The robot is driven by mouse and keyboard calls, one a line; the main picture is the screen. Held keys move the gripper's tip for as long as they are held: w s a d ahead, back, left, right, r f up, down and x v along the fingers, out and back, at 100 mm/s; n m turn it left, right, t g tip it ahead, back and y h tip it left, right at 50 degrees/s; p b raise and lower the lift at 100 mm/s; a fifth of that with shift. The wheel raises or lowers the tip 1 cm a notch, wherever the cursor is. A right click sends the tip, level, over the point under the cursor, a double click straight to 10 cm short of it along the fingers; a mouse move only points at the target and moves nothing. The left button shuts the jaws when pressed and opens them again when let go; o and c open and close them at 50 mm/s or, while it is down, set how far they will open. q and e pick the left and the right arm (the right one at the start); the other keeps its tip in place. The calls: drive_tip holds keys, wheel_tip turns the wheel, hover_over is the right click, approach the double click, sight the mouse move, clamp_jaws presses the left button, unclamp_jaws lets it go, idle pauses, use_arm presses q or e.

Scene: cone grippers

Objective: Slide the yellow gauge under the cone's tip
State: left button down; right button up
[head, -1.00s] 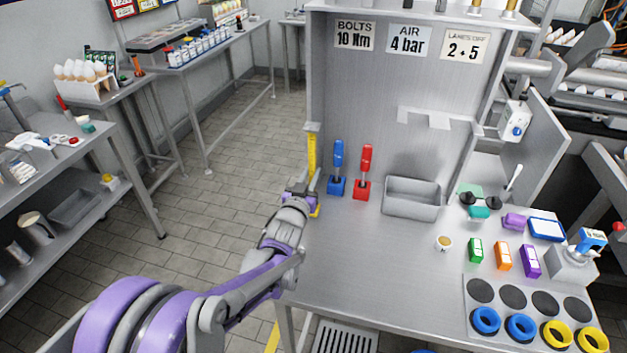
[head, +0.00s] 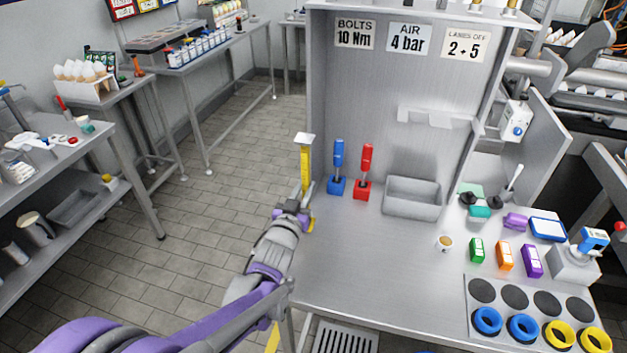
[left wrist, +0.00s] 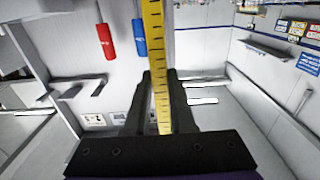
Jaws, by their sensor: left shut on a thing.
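The yellow gauge (head: 305,170) is a tall upright strip with dark marks and a pale flat top, at the left edge of the grey workbench (head: 370,255). My left gripper (head: 299,206) is shut on its lower part. In the left wrist view the gauge (left wrist: 153,45) runs between the two dark fingers (left wrist: 157,90). I cannot tell whether its lower end touches the bench. I cannot make out which thing is the task's cone; several pale cones (head: 75,70) stand in a rack at the far left. My right gripper is not in view.
A blue-handled tool (head: 338,165) and a red-handled tool (head: 364,170) stand just right of the gauge. A grey bin (head: 412,198) is beyond them. The front middle of the bench is clear. Open floor (head: 225,195) lies to the left.

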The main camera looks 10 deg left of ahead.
sight(304, 188)
use_arm(q)
drive_tip(key=shift+s, duration=1.55)
drive_tip(key=shift+a, duration=0.1)
